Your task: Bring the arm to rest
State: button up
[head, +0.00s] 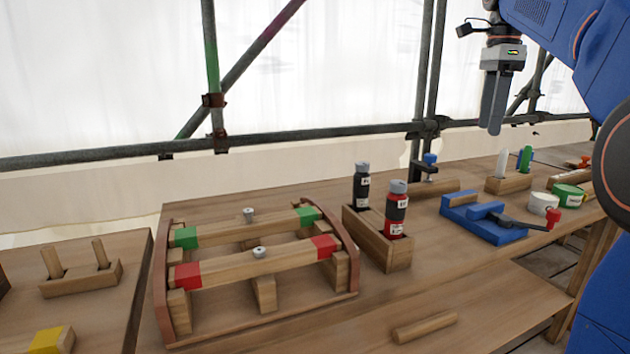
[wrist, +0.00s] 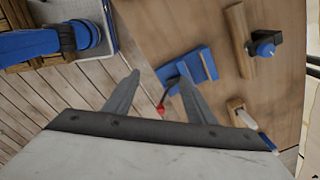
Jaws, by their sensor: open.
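My gripper (head: 492,118) hangs from my blue arm at the upper right of the head view, fingers pointing down, above the workbench and clear of it. In the wrist view its two fingers (wrist: 155,85) are spread apart with nothing between them in their grasp. The blue vise (wrist: 190,72) on the bench shows beyond the fingers, well below them. It also shows in the head view (head: 484,219).
A wooden rack (head: 262,285) holds two bars with red and green ends. A loose dowel (head: 425,327) lies in front. Scaffold poles (head: 300,139) stand behind the bench.

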jog(key=s+a+f+n+t, duration=0.1)
jog(key=s+a+f+n, duration=0.2)
jog(key=s+f+n, duration=0.4)
jog(key=s+a+f+n+t, duration=0.2)
jog(key=s+f+n, duration=0.5)
jog(key=s+f, duration=0.5)
jog(key=s+a+f+n+t, duration=0.1)
jog(key=s+a+f+n, duration=0.3)
jog(key=s+f, duration=0.6)
notch_tip(320, 180, down, 9)
jog(key=n, duration=0.2)
jog(key=shift+n+t, duration=0.3)
jog(key=shift+n, duration=0.1)
jog(key=shift+s+a, duration=0.1)
